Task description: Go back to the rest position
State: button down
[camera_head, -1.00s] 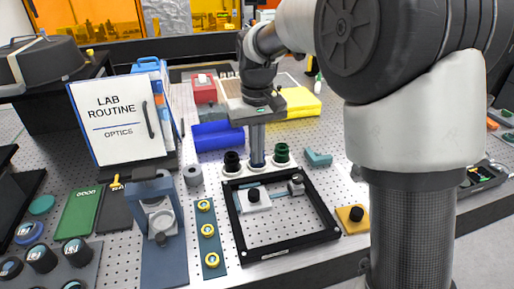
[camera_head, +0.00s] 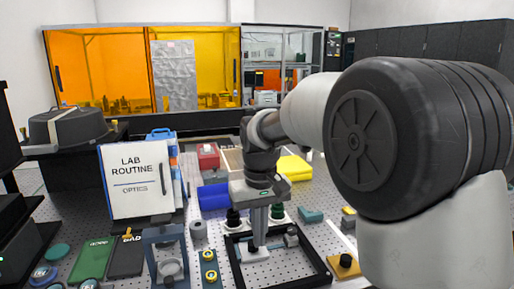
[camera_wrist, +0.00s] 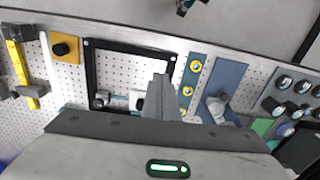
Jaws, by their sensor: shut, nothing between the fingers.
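My gripper (camera_head: 258,243) hangs from my arm with its fingers pointing down over the back part of a black rectangular frame (camera_head: 322,272). Its fingers are closed together and nothing shows between them. In the head view the fingertips overlap a small white block inside the frame, and I cannot tell whether they touch it. In the wrist view my gripper (camera_wrist: 161,84) shows its narrow grey fingers in front of the same frame (camera_wrist: 88,70). The fingers hide part of the frame's inside.
A white "LAB ROUTINE OPTICS" board (camera_head: 136,195) stands left. Blue (camera_head: 213,197) and yellow (camera_head: 295,167) items lie behind my gripper. A mount on a blue plate (camera_wrist: 222,80), a strip with yellow rings (camera_wrist: 196,66) and a yellow plate (camera_wrist: 65,47) flank the frame.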

jog(key=s+d+r+m+t+p, duration=0.2)
jog(key=s+d+r, duration=0.6)
jog(key=r, duration=0.1)
jog(key=s+d+r+t+p, duration=0.1)
jog(key=s+d, duration=0.1)
jog(key=s, duration=0.4)
jog(key=s+d+m+t+p, duration=0.1)
jog(key=s+d+t, duration=0.1)
jog(key=s, duration=0.4)
jog(key=shift+s+d+r+m+p, duration=0.3)
jog(key=shift+s+d+r+p, duration=0.1)
jog(key=shift+d, duration=0.4)
